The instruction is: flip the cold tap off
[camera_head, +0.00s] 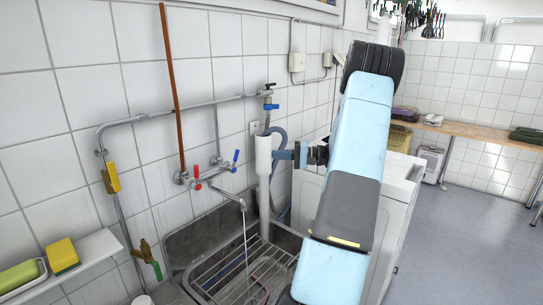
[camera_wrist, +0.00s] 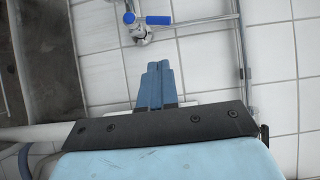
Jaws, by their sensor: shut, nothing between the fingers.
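The wall tap (camera_head: 213,178) has a red lever (camera_head: 196,172) on the left and a blue cold lever (camera_head: 236,157) on the right. The blue lever points upward. A thin stream of water (camera_head: 246,235) falls from the spout into the sink. My gripper (camera_head: 283,155) is at the right of the tap, pointing left, beside a white upright pipe that covers part of the view near its tips. In the wrist view, my blue fingers (camera_wrist: 158,75) are together and empty. The blue lever (camera_wrist: 158,20) shows just beyond the fingertips, with a visible gap.
A white upright pipe (camera_head: 263,157) stands between tap and arm in the head view. A second blue-handled valve (camera_head: 271,107) sits above it. The metal sink rack (camera_head: 235,275) is below. A white appliance (camera_head: 400,200) stands behind my arm. A shelf with sponges (camera_head: 75,263) is at left.

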